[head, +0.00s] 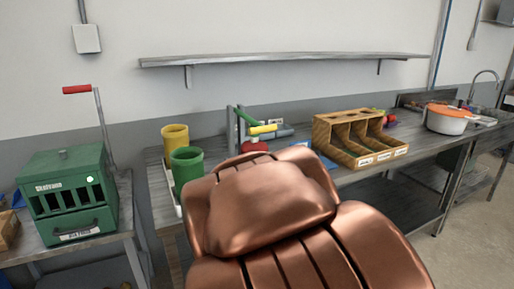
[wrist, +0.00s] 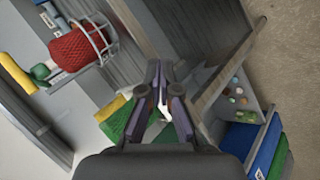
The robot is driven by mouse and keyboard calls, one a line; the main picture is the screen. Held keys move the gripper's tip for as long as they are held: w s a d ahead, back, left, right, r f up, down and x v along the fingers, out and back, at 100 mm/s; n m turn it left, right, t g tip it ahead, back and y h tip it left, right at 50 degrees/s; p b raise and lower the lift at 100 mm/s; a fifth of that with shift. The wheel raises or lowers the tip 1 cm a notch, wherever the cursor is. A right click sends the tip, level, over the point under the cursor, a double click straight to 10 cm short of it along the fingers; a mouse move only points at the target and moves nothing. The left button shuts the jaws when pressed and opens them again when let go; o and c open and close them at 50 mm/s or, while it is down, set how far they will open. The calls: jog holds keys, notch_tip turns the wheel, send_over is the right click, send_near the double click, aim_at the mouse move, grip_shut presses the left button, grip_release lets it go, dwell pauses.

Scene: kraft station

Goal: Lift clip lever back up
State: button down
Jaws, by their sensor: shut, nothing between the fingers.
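A small stand (head: 236,130) on the bench has a green arm (head: 246,118) and a yellow grip (head: 263,129); I take this as the clip lever, but cannot be sure. The yellow grip lies low and nearly level, above something red. In the wrist view a yellow bar (wrist: 18,73) shows at the far left, beside a red netted roll (wrist: 80,50) in a wire holder. My gripper (wrist: 155,68) is shut and empty, well to the right of the bar and not touching it. In the head view my copper arm hides the gripper.
Yellow (head: 175,137) and green (head: 187,166) cups stand left of the stand. A wooden divided box (head: 361,140) is to its right, with a white pot (head: 447,121) farther right.

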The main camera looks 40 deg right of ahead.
jog(key=w+d+r+n+t+b, duration=0.2)
jog(key=d+n+t, duration=0.4)
jog(key=n, duration=0.7)
jog(key=w+d+r+n+t+b, duration=0.3)
jog(key=w+d+n+t+b, duration=0.2)
jog(key=d+n, duration=0.5)
jog(key=w+n+t, duration=0.1)
jog(key=n, duration=0.2)
jog(key=shift+d+r, duration=0.15)
jog(key=shift+r, duration=0.15)
jog(key=shift+w, duration=0.2)
jog(key=w+d+r+p, duration=0.1)
jog(key=w+r, duration=0.1)
jog(key=w, duration=0.3)
jog(key=w+d+r+p, duration=0.1)
jog(key=w+d+r, duration=0.1)
jog(key=w, duration=0.3)
jog(key=shift+d+r+p, duration=0.25)
jog(key=shift+d+p, duration=0.05)
